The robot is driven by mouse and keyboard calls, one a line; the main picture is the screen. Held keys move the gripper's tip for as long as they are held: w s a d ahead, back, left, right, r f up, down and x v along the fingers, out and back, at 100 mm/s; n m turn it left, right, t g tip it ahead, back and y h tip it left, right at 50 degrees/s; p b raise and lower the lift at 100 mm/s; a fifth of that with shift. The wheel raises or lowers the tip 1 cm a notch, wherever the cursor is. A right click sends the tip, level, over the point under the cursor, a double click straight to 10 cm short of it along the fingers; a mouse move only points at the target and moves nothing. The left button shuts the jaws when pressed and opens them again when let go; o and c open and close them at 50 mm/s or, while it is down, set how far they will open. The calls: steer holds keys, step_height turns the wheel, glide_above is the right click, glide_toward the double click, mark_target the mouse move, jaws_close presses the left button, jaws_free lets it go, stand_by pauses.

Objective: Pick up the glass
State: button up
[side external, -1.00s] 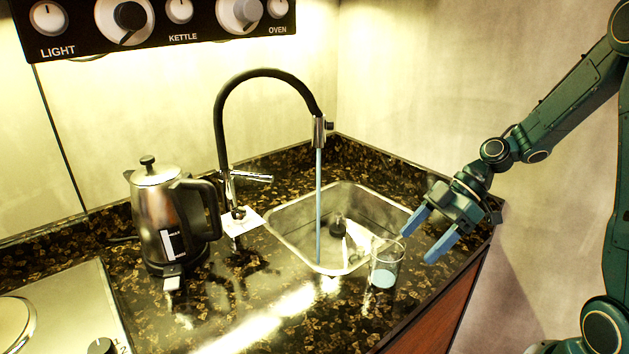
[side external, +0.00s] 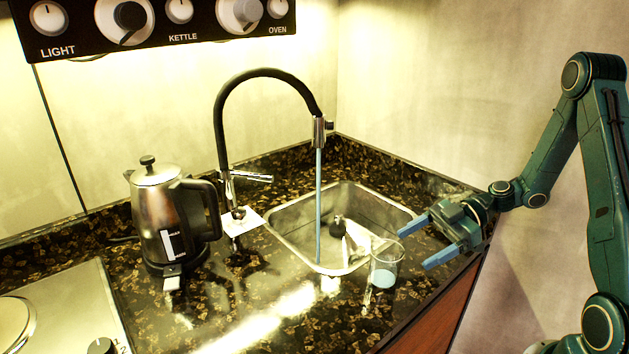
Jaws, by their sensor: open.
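The glass (side external: 386,264) is a clear tumbler with some pale blue liquid in its bottom. It stands upright on the dark speckled counter, at the front right corner of the sink. My gripper (side external: 411,249) is open and empty, with two blue fingers pointing left. The fingertips are close to the right side of the glass near its rim. One finger is toward the sink and the other toward the counter's front edge. I cannot tell whether either finger touches the glass.
The steel sink (side external: 290,214) lies just behind the glass. Water runs from the black tap (side external: 222,120) into it. A kettle (side external: 158,215) stands at the left, near a hob (side external: 60,310). The counter's front edge is close to the glass.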

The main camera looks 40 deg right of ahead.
mark_target(392, 259)
steer(key=shift+w+a+f, duration=0.2)
steer(key=shift+a, duration=0.3)
steer(key=shift+a, duration=0.1)
steer(key=shift+x, duration=3)
steer(key=shift+f, duration=0.1)
steer(key=c, duration=1.3)
steer(key=shift+r, duration=0.25)
step_height(392, 259, up, 20)
steer(key=shift+f, duration=0.2)
